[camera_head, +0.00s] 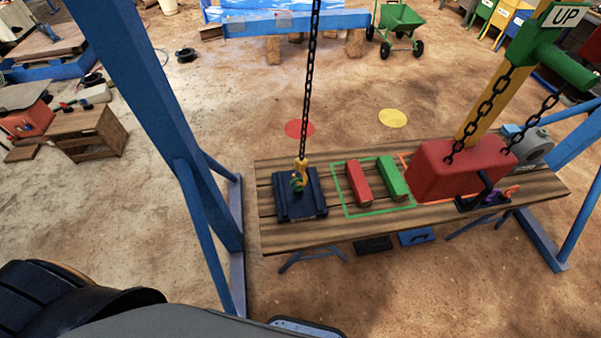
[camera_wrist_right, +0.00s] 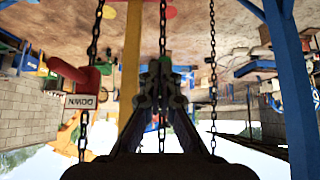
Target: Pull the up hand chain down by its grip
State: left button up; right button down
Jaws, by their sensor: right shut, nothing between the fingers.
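The up hand chain's green grip (camera_head: 568,68) is at the top right of the head view, with a white UP plate (camera_head: 565,15) above it. A dark chain (camera_head: 548,103) runs below it toward the red block. The wrist view is upside down. In it my right gripper (camera_wrist_right: 163,72) is shut and empty, in front of a middle chain (camera_wrist_right: 163,25). I cannot tell whether it touches that chain. A red grip (camera_wrist_right: 68,72) with a DOWN plate (camera_wrist_right: 80,102) is left of my gripper, on another chain. The green grip is not clear there. My left gripper is not in view.
A wooden bench (camera_head: 330,235) carries a red block (camera_head: 465,170), a dark hook block, and red and green bars. A blue frame post (camera_head: 150,110) crosses the left side. A yellow post (camera_wrist_right: 130,65) stands close left of my right gripper. A third chain (camera_wrist_right: 212,60) hangs to its right.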

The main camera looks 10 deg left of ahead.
jog(key=shift+w+a, duration=0.1)
jog(key=p+v, duration=0.2)
jog(key=v, duration=0.4)
jog(key=shift+r, duration=0.2)
dwell(3.0)
jog(key=w+a+p, duration=0.1)
jog(key=w+p, duration=0.1)
jog(key=p, duration=0.1)
jog(key=w+a+p, duration=0.1)
jog(key=w+p, duration=0.1)
jog(key=p, duration=0.1)
jog(key=shift+a, duration=0.2)
